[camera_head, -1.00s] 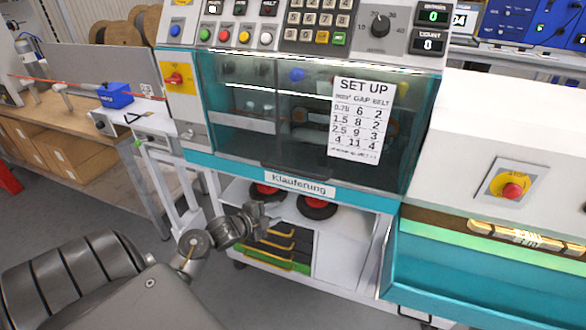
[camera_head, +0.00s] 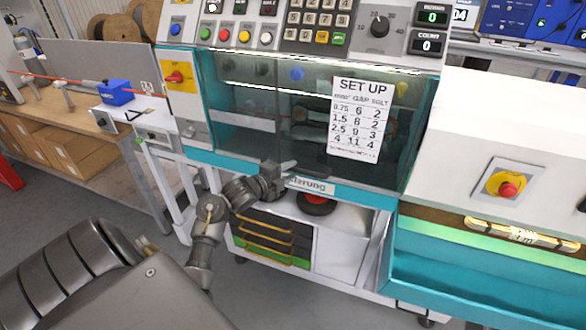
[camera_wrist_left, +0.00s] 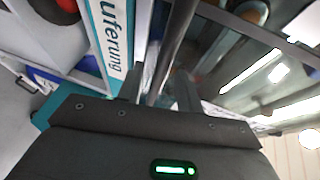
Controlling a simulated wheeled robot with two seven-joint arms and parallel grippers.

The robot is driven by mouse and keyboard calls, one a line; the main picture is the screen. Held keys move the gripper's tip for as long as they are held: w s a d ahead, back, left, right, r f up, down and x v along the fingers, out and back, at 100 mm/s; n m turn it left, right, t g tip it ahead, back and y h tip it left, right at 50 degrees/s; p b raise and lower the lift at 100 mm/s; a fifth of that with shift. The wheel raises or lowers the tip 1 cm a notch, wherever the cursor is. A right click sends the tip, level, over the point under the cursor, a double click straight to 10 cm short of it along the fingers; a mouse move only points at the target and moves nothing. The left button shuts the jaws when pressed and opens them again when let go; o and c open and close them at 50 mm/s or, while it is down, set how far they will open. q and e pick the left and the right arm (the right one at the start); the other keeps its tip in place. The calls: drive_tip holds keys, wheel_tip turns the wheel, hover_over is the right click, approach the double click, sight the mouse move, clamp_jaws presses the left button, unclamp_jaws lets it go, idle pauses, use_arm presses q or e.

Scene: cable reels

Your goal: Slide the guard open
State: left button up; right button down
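The guard (camera_head: 235,110) is a tinted see-through panel on the front of the machine, and a white SET UP sheet (camera_head: 362,120) shows on its right part. A dark upright bar (camera_wrist_left: 176,45) shows in the left wrist view, which looks like the guard's handle or edge. My left gripper (camera_head: 288,168) is at the guard's lower edge, in front of the teal strip. In the left wrist view its two fingers (camera_wrist_left: 160,92) stand apart, with the bar's near end between them. I cannot tell whether they touch it. My right gripper is out of view.
A keypad and buttons (camera_head: 238,38) sit above the guard. A yellow and red switch (camera_head: 178,77) is to its left and a red stop button (camera_head: 507,189) is to its right. The lettered strip (camera_head: 312,187) lies below the guard, above a cabinet with drawers (camera_head: 268,236).

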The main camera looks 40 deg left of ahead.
use_arm(q)
drive_tip(key=shift+w+f, duration=0.25)
drive_tip(key=shift+w, duration=0.9)
clamp_jaws()
drive_tip(key=shift+d, duration=0.1)
